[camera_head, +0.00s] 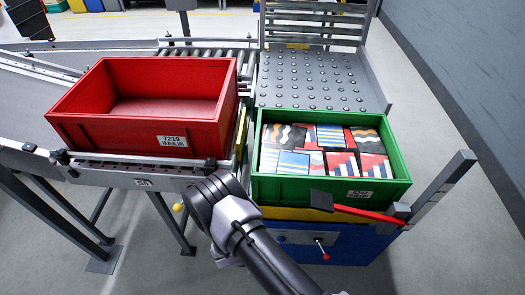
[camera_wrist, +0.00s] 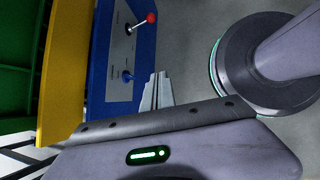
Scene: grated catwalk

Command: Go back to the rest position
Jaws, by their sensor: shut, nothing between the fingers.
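My gripper (camera_wrist: 158,88) shows in the wrist view, shut and empty, its narrow grey fingers beside the blue control panel (camera_wrist: 112,60). I cannot tell whether they touch it. In the head view my dark and grey arm reaches up from the bottom middle, in front of the conveyor stand, and the gripper's fingers are hidden. The panel carries a lever with a red knob (camera_wrist: 151,18) and a small blue knob (camera_wrist: 127,76).
An empty red crate (camera_head: 150,130) sits on the roller conveyor at left. A green crate (camera_head: 265,188) holds several patterned boxes at right. A red bar with a black plate (camera_head: 368,214) crosses the green crate's front. Grey floor is open at right.

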